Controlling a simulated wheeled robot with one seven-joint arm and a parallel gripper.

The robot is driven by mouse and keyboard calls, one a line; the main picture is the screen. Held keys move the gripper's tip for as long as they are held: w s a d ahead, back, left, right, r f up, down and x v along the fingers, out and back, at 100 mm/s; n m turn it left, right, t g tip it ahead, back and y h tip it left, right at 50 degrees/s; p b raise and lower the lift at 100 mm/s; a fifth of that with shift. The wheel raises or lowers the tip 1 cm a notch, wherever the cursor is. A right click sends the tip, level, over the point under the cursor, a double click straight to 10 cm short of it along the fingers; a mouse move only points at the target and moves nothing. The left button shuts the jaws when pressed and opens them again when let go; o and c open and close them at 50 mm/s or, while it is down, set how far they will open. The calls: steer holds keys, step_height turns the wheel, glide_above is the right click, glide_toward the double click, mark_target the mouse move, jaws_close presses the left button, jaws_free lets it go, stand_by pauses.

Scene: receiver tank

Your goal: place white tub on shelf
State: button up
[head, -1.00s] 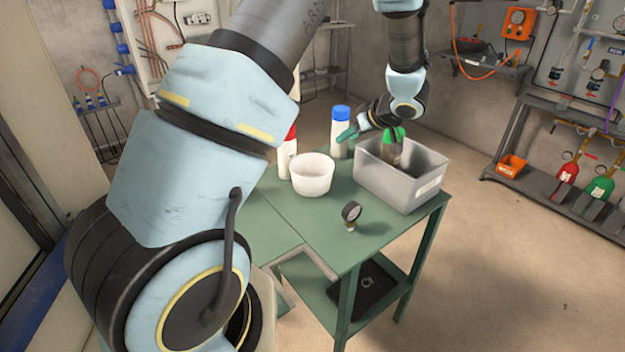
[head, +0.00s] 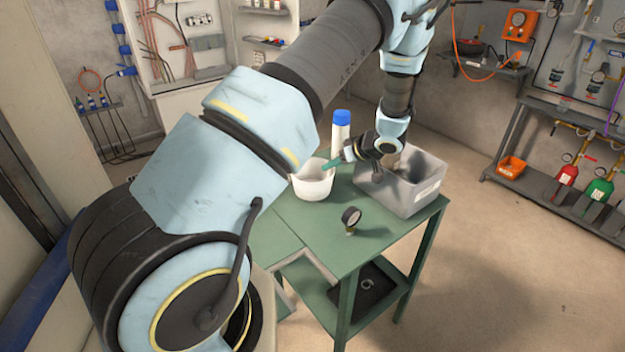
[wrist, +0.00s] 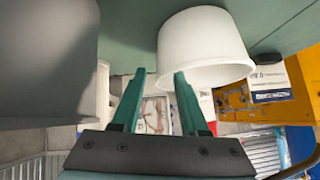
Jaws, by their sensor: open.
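The white tub (head: 313,187) stands upright and open on the green table (head: 330,240), left of the grey bin. My gripper (head: 334,163) is at the tub's right rim, its green fingers pointing left. In the wrist view the tub (wrist: 205,45) is large at top centre. My open gripper (wrist: 158,80) has its right finger overlapping the tub's rim in the picture and its left finger clear of it. Nothing is held between the fingers. I cannot tell whether the finger touches the tub. Several shelves are in view, including the table's lower shelf (head: 325,290).
The grey bin (head: 425,187) stands close on the right, beneath my wrist. A blue-capped white bottle (head: 341,130) stands behind the tub. A round gauge (head: 350,217) is in front. Small wall shelves (head: 266,42) are at the back, and a grey rack (head: 560,190) is at right.

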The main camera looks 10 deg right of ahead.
steer(key=shift+w+a+f, duration=0.25)
steer(key=shift+w+f, duration=0.05)
steer(key=shift+f, duration=0.1)
jaws_close()
stand_by(1.2)
